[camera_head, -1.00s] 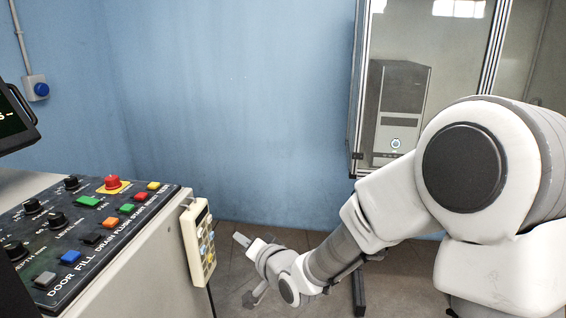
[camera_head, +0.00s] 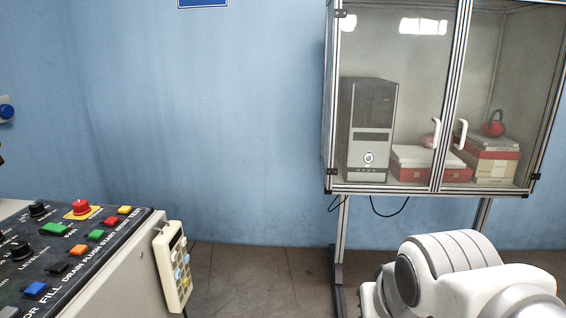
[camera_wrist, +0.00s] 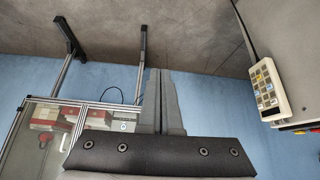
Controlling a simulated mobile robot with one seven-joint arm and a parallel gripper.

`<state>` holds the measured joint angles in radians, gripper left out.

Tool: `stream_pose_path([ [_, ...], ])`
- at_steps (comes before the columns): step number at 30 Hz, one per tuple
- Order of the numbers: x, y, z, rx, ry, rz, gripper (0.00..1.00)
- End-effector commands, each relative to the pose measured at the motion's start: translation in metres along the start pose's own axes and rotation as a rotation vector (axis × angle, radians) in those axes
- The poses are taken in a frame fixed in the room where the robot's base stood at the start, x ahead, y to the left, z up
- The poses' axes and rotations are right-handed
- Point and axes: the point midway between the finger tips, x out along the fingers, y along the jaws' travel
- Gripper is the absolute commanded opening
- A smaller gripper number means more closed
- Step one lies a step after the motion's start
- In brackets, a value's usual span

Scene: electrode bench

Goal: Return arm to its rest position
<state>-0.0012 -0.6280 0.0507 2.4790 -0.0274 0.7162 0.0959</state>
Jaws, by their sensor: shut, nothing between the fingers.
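My gripper (camera_wrist: 160,80) shows in the wrist view, with its two grey fingers together and nothing between them. Its dark palm lies across the bottom of that view. The fingers stand in open air, clear of the cabinet and the pendant. In the head view only white and grey upper links of my arm show at the bottom right; the gripper is out of that frame.
A control panel (camera_head: 78,262) with colored buttons and a hand pendant (camera_head: 172,270) stand at the left. The pendant is also in the wrist view (camera_wrist: 265,90). A glass cabinet (camera_head: 424,188) on legs stands at the right. The floor (camera_head: 255,285) between is clear.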

Motion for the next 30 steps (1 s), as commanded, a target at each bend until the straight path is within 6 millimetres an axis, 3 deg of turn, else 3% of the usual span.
stream_pose_path([
  [5,-0.032,0.012,0.042,-0.026,-0.084,-0.023,0.00],
  [6,-0.046,0.011,0.029,-0.027,-0.085,-0.021,0.00],
  [30,-0.206,0.012,-0.077,-0.024,-0.085,-0.019,0.00],
])
